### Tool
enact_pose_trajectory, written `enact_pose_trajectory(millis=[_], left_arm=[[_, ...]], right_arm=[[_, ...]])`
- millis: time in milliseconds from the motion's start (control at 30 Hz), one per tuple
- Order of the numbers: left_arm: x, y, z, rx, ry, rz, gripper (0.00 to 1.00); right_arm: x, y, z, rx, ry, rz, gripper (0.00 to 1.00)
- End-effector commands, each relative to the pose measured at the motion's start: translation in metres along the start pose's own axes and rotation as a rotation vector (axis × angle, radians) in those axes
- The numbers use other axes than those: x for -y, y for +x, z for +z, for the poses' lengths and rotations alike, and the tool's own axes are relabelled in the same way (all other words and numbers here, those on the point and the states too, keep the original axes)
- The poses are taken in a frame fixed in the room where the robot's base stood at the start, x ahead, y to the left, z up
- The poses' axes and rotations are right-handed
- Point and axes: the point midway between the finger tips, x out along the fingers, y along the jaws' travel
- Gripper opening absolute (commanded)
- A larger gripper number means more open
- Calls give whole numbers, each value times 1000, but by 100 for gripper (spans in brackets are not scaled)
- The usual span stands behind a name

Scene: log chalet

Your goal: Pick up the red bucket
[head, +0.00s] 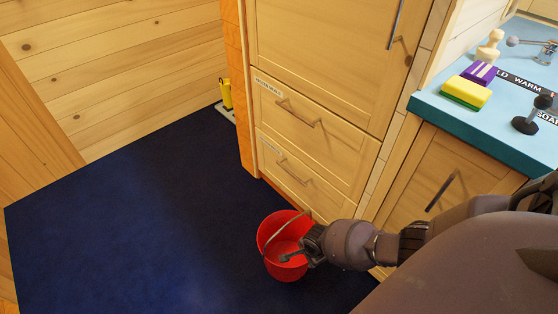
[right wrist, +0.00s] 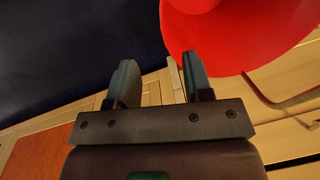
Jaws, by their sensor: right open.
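The red bucket (head: 270,228) stands upright on the dark blue floor in front of the wooden drawers, with its thin handle arching over the opening. My right gripper (head: 290,257) reaches in from the right and overlaps the bucket's right side in the head view. In the right wrist view, the right gripper (right wrist: 161,75) has its fingers apart, and the bucket (right wrist: 240,45) fills the upper right, beyond the right finger. A pale strip shows between the fingers; I cannot tell what it is. Whether the fingers touch the bucket is unclear. My left gripper is out of view.
Wooden drawers (head: 310,165) with bar handles stand right behind the bucket. A teal counter (head: 440,108) at the right holds a yellow-green sponge (head: 465,93) and several small items. A yellow bottle (head: 227,94) stands by the far wall. The floor (head: 130,220) left of the bucket is clear.

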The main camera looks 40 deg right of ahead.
Motion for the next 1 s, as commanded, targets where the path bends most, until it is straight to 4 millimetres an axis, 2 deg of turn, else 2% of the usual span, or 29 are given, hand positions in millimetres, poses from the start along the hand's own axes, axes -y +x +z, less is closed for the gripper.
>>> enact_pose_trajectory(millis=[167, 300, 500, 733, 933, 1000], left_arm=[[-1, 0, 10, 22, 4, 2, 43], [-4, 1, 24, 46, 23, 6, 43], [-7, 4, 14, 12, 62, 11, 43], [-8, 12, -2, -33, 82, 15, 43], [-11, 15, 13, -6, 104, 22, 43], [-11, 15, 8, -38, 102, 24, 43]], right_arm=[[2, 10, -1, -10, 57, 19, 46], [-2, 30, -2, -10, 57, 25, 46], [-3, 54, -2, -11, 54, 24, 46], [2, 60, -1, -8, 54, 15, 46], [-2, 79, -3, -10, 53, 21, 46], [-3, 88, -3, -11, 51, 24, 46]])
